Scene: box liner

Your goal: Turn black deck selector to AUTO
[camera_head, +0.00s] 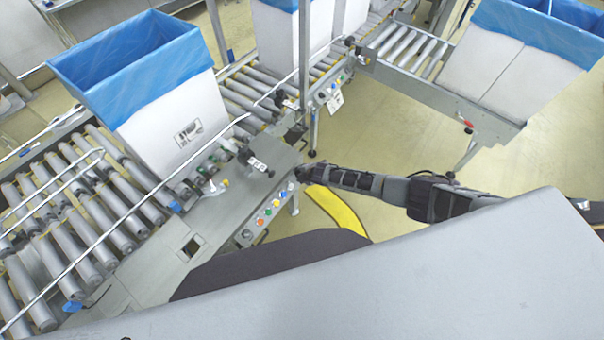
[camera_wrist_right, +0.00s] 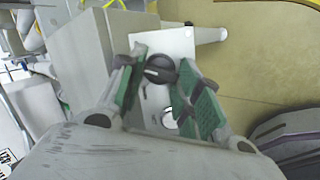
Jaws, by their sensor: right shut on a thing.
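The black selector (camera_wrist_right: 160,69) is a round dark knob on a pale plate (camera_wrist_right: 178,46) in the right wrist view. My right gripper (camera_wrist_right: 162,62) has its green-padded fingers on either side of the knob and is shut on it. In the head view my right gripper (camera_head: 300,173) reaches from the right to the end of the grey control panel (camera_head: 262,208). There its fingers and the selector are too small to tell apart. No AUTO marking can be read, so the knob's setting cannot be told. My left gripper is not in view.
A second, pale round knob (camera_wrist_right: 170,118) sits below the selector in the wrist view. Coloured buttons (camera_head: 261,221) line the panel. A white box with a blue liner (camera_head: 128,58) stands on the roller conveyor (camera_head: 60,205). Another conveyor with lined boxes (camera_head: 515,75) is at upper right.

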